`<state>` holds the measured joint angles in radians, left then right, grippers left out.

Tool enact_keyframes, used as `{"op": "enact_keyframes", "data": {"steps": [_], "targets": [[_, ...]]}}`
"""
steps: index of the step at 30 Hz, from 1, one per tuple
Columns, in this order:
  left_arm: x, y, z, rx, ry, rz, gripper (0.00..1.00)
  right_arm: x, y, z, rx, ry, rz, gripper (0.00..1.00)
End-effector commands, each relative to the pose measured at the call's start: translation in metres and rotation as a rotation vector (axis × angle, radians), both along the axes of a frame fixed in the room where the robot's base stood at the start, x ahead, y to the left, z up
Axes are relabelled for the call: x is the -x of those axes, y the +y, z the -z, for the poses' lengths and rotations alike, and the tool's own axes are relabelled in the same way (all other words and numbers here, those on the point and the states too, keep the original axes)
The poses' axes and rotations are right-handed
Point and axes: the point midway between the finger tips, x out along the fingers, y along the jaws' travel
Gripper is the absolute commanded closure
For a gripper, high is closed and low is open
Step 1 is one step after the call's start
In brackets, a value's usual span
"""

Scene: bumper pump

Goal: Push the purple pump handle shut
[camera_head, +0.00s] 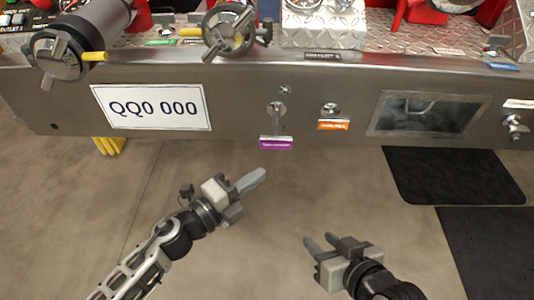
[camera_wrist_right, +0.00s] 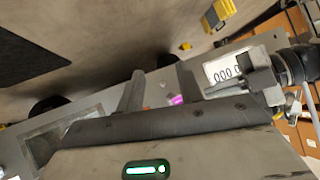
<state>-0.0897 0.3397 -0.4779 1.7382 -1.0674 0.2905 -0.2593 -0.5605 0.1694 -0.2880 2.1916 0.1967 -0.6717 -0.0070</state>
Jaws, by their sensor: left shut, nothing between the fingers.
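The purple pump handle (camera_head: 276,143) is a labelled purple tab below a metal lever on the front of the steel bumper. In the right wrist view the purple handle (camera_wrist_right: 176,100) shows small, between my right gripper's fingers in the picture. My left gripper (camera_head: 262,172) is shut and empty, with its fingertips a little below and left of the purple handle in the head view. My right gripper (camera_head: 318,240) is open and empty, lower and to the right, apart from the bumper.
An orange-labelled handle (camera_head: 332,125) sits just right of the purple one. A white QQ0 000 plate (camera_head: 152,107) is on the bumper's left, a recessed window (camera_head: 428,114) on its right. Large valves (camera_head: 228,30) stand above. Dark mats (camera_head: 450,174) lie on the floor at right.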

Motion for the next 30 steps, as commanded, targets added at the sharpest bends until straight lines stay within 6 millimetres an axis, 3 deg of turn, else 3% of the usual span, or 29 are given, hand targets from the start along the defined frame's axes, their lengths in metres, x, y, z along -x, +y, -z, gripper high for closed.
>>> {"op": "enact_keyframes", "data": {"steps": [5,12,26,30], "targets": [[-0.028,-0.027,-0.001,0.002,-0.002,-0.001,1.00,0.000,0.000,0.000,-0.003,-0.006,0.001,0.64],[-0.059,-0.026,0.001,0.001,0.000,-0.002,1.00,-0.003,0.002,-0.003,-0.014,-0.035,0.002,0.64],[-0.066,-0.025,0.000,0.002,0.002,-0.003,1.00,-0.003,0.003,-0.008,-0.019,-0.049,-0.002,0.64],[-0.081,-0.010,0.002,-0.001,0.001,-0.031,1.00,-0.003,0.004,-0.005,-0.019,-0.049,-0.005,0.64]]}}
